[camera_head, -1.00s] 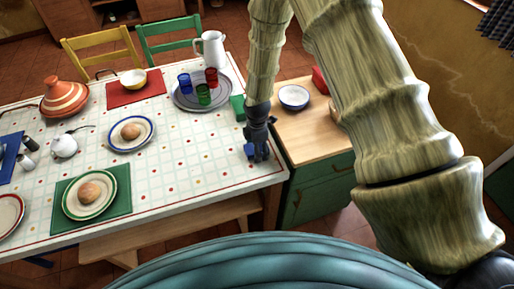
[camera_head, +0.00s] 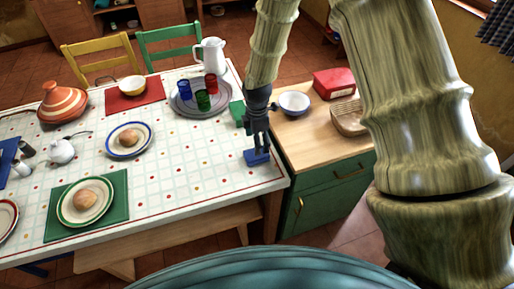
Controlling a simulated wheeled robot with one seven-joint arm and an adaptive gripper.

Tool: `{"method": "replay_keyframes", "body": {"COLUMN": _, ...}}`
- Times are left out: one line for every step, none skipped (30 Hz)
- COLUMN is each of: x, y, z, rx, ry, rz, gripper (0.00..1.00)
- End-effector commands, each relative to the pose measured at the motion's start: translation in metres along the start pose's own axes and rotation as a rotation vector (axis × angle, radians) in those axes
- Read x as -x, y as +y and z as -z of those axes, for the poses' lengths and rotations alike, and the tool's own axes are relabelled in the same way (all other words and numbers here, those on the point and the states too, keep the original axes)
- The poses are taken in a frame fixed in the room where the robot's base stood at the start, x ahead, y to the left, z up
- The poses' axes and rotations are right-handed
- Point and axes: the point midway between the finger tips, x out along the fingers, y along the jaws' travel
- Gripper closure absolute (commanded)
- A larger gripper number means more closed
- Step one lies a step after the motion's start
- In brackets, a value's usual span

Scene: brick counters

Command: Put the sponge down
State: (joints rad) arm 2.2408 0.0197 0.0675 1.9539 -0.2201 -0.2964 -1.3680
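The blue sponge (camera_head: 257,158) is at the right end of the white tiled table (camera_head: 205,160), close to its right edge. My gripper (camera_head: 257,150) points down onto the sponge from above, its fingers closed about it. The sponge looks level and is on or just above the tabletop; any small gap beneath is too small to tell. The fingers hide part of its upper side.
A green block (camera_head: 237,112) lies behind my gripper. A grey tray (camera_head: 187,108) with coloured glasses and a white pitcher (camera_head: 210,56) stand farther back. Right is a wooden-topped green cabinet (camera_head: 300,140) with a bowl (camera_head: 294,103), red box (camera_head: 334,84) and basket (camera_head: 347,118). Front-right tabletop is clear.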

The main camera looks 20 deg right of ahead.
Motion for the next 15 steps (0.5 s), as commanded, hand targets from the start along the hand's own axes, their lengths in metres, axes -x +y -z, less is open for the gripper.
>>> {"method": "replay_keyframes", "body": {"x": 0.005, "y": 0.001, "z": 0.000, "rx": 0.000, "ry": 0.001, "rz": -0.003, "gripper": 0.26}}
{"method": "replay_keyframes", "body": {"x": 0.009, "y": 0.001, "z": 0.000, "rx": -0.001, "ry": 0.001, "rz": -0.003, "gripper": 0.26}}
{"method": "replay_keyframes", "body": {"x": 0.014, "y": 0.000, "z": 0.000, "rx": -0.001, "ry": 0.001, "rz": -0.002, "gripper": 0.26}}
{"method": "replay_keyframes", "body": {"x": 0.017, "y": 0.000, "z": 0.000, "rx": -0.001, "ry": 0.001, "rz": -0.001, "gripper": 0.26}}
{"method": "replay_keyframes", "body": {"x": 0.020, "y": 0.000, "z": 0.000, "rx": -0.001, "ry": 0.001, "rz": -0.002, "gripper": 0.26}}
{"method": "replay_keyframes", "body": {"x": 0.024, "y": 0.000, "z": 0.000, "rx": -0.001, "ry": 0.001, "rz": -0.002, "gripper": 0.26}}
{"method": "replay_keyframes", "body": {"x": 0.027, "y": 0.001, "z": 0.000, "rx": -0.001, "ry": 0.001, "rz": -0.002, "gripper": 0.26}}
{"method": "replay_keyframes", "body": {"x": 0.029, "y": 0.000, "z": 0.000, "rx": -0.001, "ry": 0.001, "rz": -0.001, "gripper": 0.26}}
{"method": "replay_keyframes", "body": {"x": 0.032, "y": 0.000, "z": 0.000, "rx": -0.001, "ry": 0.001, "rz": -0.001, "gripper": 0.26}}
{"method": "replay_keyframes", "body": {"x": 0.034, "y": 0.000, "z": 0.000, "rx": -0.001, "ry": 0.001, "rz": -0.001, "gripper": 0.26}}
{"method": "replay_keyframes", "body": {"x": 0.035, "y": 0.000, "z": 0.000, "rx": -0.001, "ry": 0.001, "rz": -0.001, "gripper": 0.26}}
{"method": "replay_keyframes", "body": {"x": 0.037, "y": 0.000, "z": 0.000, "rx": 0.000, "ry": 0.001, "rz": -0.001, "gripper": 0.26}}
{"method": "replay_keyframes", "body": {"x": 0.038, "y": 0.000, "z": 0.000, "rx": 0.000, "ry": 0.001, "rz": -0.001, "gripper": 0.26}}
{"method": "replay_keyframes", "body": {"x": 0.039, "y": 0.000, "z": 0.000, "rx": 0.000, "ry": 0.001, "rz": -0.001, "gripper": 0.26}}
{"method": "replay_keyframes", "body": {"x": 0.040, "y": 0.000, "z": 0.000, "rx": 0.000, "ry": 0.001, "rz": -0.001, "gripper": 0.26}}
